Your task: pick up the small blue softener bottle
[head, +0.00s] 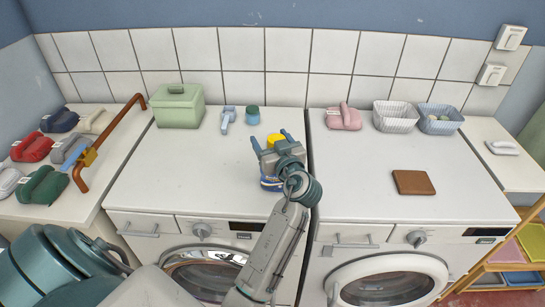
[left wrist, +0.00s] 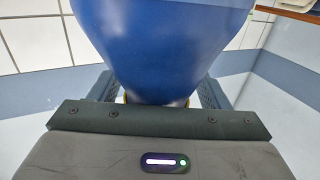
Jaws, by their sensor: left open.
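The small blue softener bottle (head: 270,185) stands on the left machine's white top, near its right side. Its yellow cap (head: 275,138) shows between my left gripper's fingertips, and its blue lower part shows below the gripper. The gripper hides the middle of the bottle. My left gripper (head: 272,139) is open, with one finger on each side of the bottle. In the left wrist view the blue bottle body (left wrist: 165,45) fills the space between the fingers. Whether the fingers touch it I cannot tell. My right gripper is not in view.
A green lidded box (head: 180,107), a light blue item (head: 227,119) and a teal jar (head: 252,116) stand behind to the left. A pink item (head: 344,118), two baskets (head: 396,117) and a brown block (head: 413,182) are on the right machine. The left top's front left is clear.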

